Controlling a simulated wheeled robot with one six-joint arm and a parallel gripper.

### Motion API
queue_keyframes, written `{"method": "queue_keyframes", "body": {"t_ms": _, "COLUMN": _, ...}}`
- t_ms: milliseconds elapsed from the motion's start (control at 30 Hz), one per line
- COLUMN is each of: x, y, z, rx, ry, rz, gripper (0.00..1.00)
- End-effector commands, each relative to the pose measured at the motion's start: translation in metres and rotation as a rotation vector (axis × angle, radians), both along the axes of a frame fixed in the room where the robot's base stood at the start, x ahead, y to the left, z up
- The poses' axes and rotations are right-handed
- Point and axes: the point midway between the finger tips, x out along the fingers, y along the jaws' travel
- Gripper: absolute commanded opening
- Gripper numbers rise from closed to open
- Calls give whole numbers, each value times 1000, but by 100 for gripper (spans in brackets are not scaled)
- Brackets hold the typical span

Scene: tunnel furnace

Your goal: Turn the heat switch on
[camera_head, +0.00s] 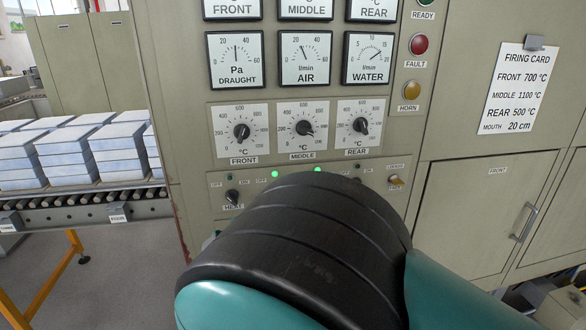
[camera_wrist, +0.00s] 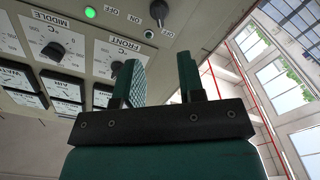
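The grey control panel (camera_head: 215,220) has a row of small OFF/ON switches under the temperature dials. A black rotary switch (camera_head: 232,197) at the row's left end has an unlit lamp above it; its label is too small to read surely. It also shows upside down in the wrist view (camera_wrist: 158,10). Two green lamps, left (camera_head: 275,174) and right (camera_head: 318,169), are lit; my arm hides what lies below them. I cannot make out a HEAT label. In the wrist view, my gripper (camera_wrist: 162,78) is open and empty, apart from the panel.
Dials labelled FRONT (camera_head: 241,132), MIDDLE (camera_head: 304,128) and REAR (camera_head: 360,126) sit just above the switches. A roller conveyor (camera_head: 85,205) with pale blocks stands left. A cabinet door handle (camera_head: 524,222) sticks out at right.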

Motion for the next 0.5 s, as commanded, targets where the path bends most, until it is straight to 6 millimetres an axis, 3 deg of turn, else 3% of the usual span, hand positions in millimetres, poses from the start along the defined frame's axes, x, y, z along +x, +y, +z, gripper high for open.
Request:
{"method": "queue_keyframes", "body": {"t_ms": 300, "x": 70, "y": 19, "z": 3, "rx": 3, "ry": 2, "rz": -4, "gripper": 36}}
{"method": "queue_keyframes", "body": {"t_ms": 500, "x": 97, "y": 27, "z": 1, "rx": 3, "ry": 2, "rz": -3, "gripper": 36}}
